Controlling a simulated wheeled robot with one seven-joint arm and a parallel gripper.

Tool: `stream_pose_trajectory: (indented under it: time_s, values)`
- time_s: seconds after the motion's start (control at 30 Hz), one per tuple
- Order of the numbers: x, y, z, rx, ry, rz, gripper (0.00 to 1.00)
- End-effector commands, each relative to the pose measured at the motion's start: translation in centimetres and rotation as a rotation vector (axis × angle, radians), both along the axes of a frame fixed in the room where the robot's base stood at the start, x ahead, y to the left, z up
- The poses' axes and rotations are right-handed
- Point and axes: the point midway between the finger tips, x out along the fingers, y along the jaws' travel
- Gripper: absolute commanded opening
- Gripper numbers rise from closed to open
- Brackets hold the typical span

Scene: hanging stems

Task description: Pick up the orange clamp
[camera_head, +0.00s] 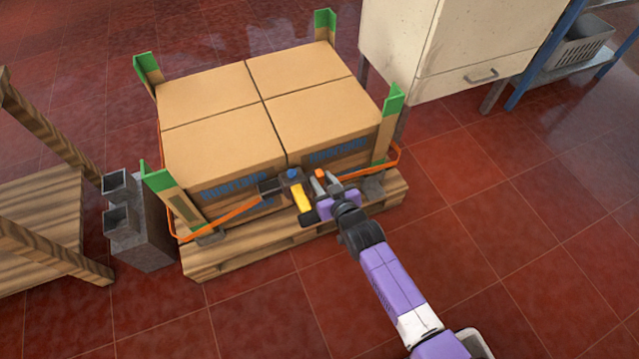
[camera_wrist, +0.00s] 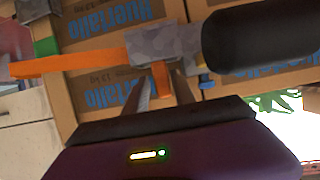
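An orange piece (camera_wrist: 160,82), which looks like the clamp, stands between my fingers in the wrist view, just below a grey metal block (camera_wrist: 165,45). In the head view an orange end (camera_head: 319,174) shows at my gripper (camera_head: 316,187), in front of the boxes. My gripper also shows in the wrist view (camera_wrist: 160,88), one finger on each side of the orange piece. I cannot tell whether the fingers touch it. A dark tool with a blue knob (camera_head: 292,174) and a yellow handle (camera_head: 301,197) is just left of my gripper.
Several cardboard boxes (camera_head: 225,140) stand on a wooden pallet (camera_head: 255,252), with green-topped corner posts and an orange strap (camera_head: 225,219) around them. A grey block (camera_head: 140,235) and wooden frame (camera_head: 40,225) are at left. A cream cabinet (camera_head: 450,45) stands behind. Red floor is clear at right.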

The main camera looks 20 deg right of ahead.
Motion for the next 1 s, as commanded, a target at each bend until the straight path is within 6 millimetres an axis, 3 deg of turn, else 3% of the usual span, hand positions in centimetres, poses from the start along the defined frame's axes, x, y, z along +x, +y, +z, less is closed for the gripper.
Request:
stream_pose_trajectory:
  time_s: [0.33, 0.67, 0.7, 0.87, 1.0]
  values:
    - [4.2, 0.3, -1.6, 0.001, -0.002, 0.000, 0.31]
    - [4.8, 0.3, -1.6, 0.000, 0.000, 0.000, 0.31]
    - [4.8, 0.3, -1.6, 0.000, 0.000, 0.000, 0.29]
    - [4.8, 0.3, -1.6, 0.000, -0.001, 0.000, 0.00]
    - [4.8, 0.3, -1.6, 0.000, -0.001, 0.000, 0.00]
